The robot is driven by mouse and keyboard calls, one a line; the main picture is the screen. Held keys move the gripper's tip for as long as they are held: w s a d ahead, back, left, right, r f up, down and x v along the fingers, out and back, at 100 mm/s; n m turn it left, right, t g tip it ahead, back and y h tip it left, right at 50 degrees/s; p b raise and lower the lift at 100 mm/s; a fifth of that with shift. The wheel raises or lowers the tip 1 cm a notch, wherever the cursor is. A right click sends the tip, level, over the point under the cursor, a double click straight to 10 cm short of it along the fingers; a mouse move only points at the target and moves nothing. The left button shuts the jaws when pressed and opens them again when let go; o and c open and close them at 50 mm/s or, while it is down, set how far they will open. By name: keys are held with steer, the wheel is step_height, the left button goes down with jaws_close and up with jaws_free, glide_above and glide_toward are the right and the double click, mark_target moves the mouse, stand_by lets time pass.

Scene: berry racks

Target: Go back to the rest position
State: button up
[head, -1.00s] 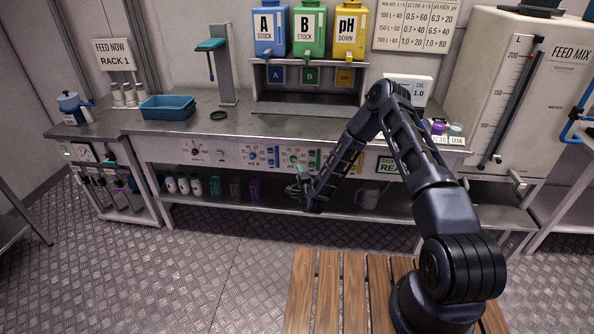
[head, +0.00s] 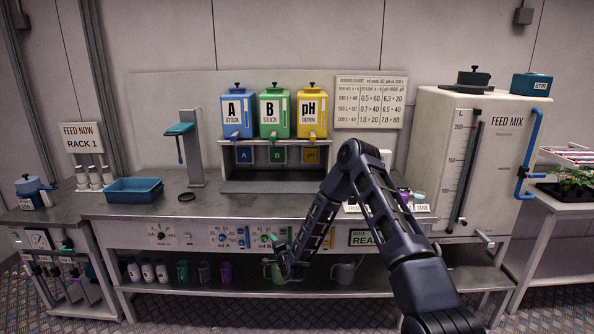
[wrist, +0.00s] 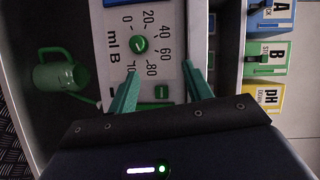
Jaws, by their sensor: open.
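My gripper (head: 279,243) hangs in front of the bench's front panel, near the green-marked dial. In the wrist view my gripper (wrist: 159,78) shows two green fingers spread apart with nothing between them. Beyond them is the panel with a green dial (wrist: 139,44) marked "ml B". My arm is bent, with its elbow raised before the bench top.
A green jug (head: 267,270) stands on the lower shelf beside my gripper, with a grey jug (head: 345,270) to its right. Blue, green and yellow stock tanks (head: 274,112) stand above the bench. A blue tray (head: 134,190) is left. The feed mix tank (head: 425,150) is right.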

steer(key=w+d+r+n+g+h, duration=0.1)
steer(key=d+r+n+g, duration=0.2)
steer(key=r, duration=0.6)
steer(key=w+d+r+n+g, duration=0.1)
steer(key=d+r+n, duration=0.2)
steer(key=d+r, duration=0.45)
steer(key=s+d+r+n+g+h, duration=0.1)
steer(key=s+d+r+n+h, duration=0.1)
steer(key=s+d+r, duration=0.35)
steer(key=s+d+r+n+g+h, duration=0.1)
steer(key=s+d+r, duration=0.2)
steer(key=d+r, duration=0.55)
steer(key=s+d+r+n+g+h, duration=0.1)
steer(key=s+d+r+h, duration=0.1)
steer(key=s+d+r, duration=0.35)
steer(key=s+d+r+g+h, duration=0.1)
steer(key=s+d+r, duration=0.2)
steer(key=s+r, duration=0.5)
steer(key=s+d+g, duration=0.1)
steer(key=s+d, duration=0.2)
steer(key=s, duration=0.8)
steer(key=s+d+n+g, duration=0.1)
steer(key=s+d, duration=0.2)
steer(key=s, duration=0.9)
steer(key=shift+g+h, duration=0.3)
steer(key=shift+g, duration=0.1)
steer(key=shift+d, duration=0.1)
steer(key=shift+c, duration=0.4)
